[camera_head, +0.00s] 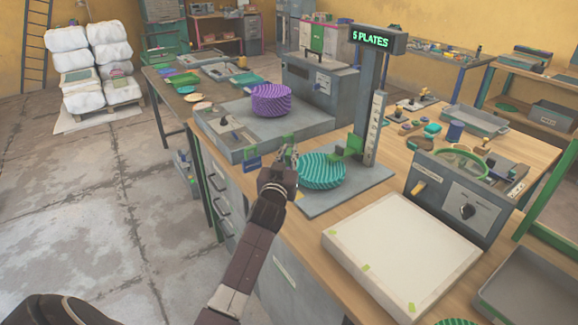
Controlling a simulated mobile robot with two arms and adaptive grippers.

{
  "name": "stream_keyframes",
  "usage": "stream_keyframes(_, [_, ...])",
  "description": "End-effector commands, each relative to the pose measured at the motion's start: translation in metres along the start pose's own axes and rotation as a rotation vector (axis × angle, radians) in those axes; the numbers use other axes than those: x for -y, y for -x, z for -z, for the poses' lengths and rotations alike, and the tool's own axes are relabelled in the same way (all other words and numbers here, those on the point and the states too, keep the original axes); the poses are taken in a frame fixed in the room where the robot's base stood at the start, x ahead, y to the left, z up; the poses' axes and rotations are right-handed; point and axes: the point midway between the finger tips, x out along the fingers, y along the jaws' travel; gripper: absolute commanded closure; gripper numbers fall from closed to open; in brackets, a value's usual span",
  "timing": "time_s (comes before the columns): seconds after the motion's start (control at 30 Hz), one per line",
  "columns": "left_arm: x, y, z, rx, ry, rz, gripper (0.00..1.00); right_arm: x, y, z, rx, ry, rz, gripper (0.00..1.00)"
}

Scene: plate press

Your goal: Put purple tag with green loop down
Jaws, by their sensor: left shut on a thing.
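My left gripper (286,160) is raised over the front edge of the workbench, left of a teal ribbed stack (321,171). It is shut on the purple tag with green loop (252,163). The small blue-purple tag shows just left of the fingers, with green at its top. The fingers and the wrist hide part of the hold, and the exact grip point is too small to make out. My right gripper is not in view.
A purple ribbed stack (271,100) sits on the grey press bed (225,133) behind. A post with a "5 PLATES" display (371,39) stands right of the teal stack. A white board (400,255) and a grey control box (462,195) occupy the right. Bare wood (312,228) shows in front.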

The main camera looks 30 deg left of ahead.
Motion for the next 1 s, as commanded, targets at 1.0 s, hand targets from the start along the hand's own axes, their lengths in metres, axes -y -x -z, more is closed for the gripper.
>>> stream_keyframes(1.0, [0.000,0.001,-0.045,0.002,0.000,0.000,0.72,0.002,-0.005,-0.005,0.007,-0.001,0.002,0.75])
